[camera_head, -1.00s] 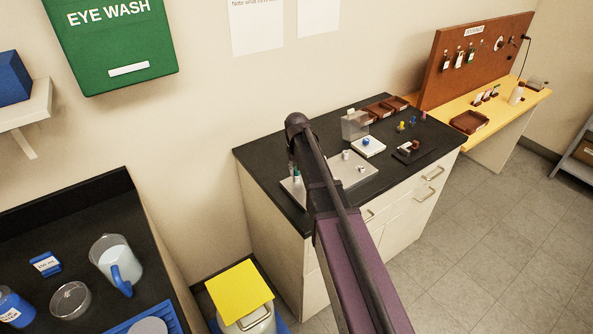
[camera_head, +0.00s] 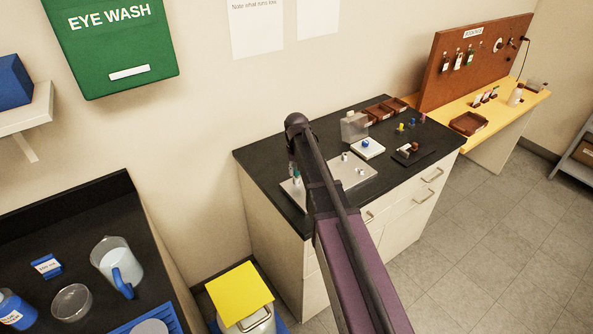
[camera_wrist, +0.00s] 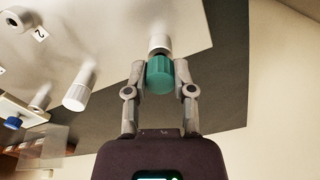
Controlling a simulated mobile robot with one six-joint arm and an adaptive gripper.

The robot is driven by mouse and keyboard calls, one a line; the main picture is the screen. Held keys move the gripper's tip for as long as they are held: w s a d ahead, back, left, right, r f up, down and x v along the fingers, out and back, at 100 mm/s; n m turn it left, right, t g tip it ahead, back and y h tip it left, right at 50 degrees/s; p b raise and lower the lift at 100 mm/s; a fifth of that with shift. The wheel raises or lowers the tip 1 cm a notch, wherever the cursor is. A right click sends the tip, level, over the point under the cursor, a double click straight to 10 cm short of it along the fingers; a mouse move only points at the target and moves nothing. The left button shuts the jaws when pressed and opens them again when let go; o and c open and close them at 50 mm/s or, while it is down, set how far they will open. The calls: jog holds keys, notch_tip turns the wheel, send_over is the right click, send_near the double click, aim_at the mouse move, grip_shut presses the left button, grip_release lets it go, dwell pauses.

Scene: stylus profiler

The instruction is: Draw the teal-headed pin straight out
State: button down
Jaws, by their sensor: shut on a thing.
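The teal-headed pin (camera_wrist: 160,76) is in the middle of the wrist view, its ribbed teal head between my fingertips. My gripper (camera_wrist: 160,72) is shut on the teal head, one finger on each side. A white collar (camera_wrist: 159,43) shows just beyond the head, against the light grey plate (camera_wrist: 110,20). Whether the pin's shaft is seated in the collar cannot be seen. In the head view a bit of teal (camera_head: 296,179) shows at the left end of the plate (camera_head: 340,183), and my arm hides much of that area.
In the head view a white block with a blue knob (camera_head: 367,147) and a clear container (camera_head: 354,127) stand behind the plate on the black bench top (camera_head: 262,150).

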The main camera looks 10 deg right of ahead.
jog(key=shift+r, duration=0.15)
jog(key=shift+r+p, duration=2.1)
jog(key=shift+p, duration=0.2)
jog(key=shift+r, duration=0.1)
notch_tip(320, 180, up, 5)
jog(key=p, duration=0.5)
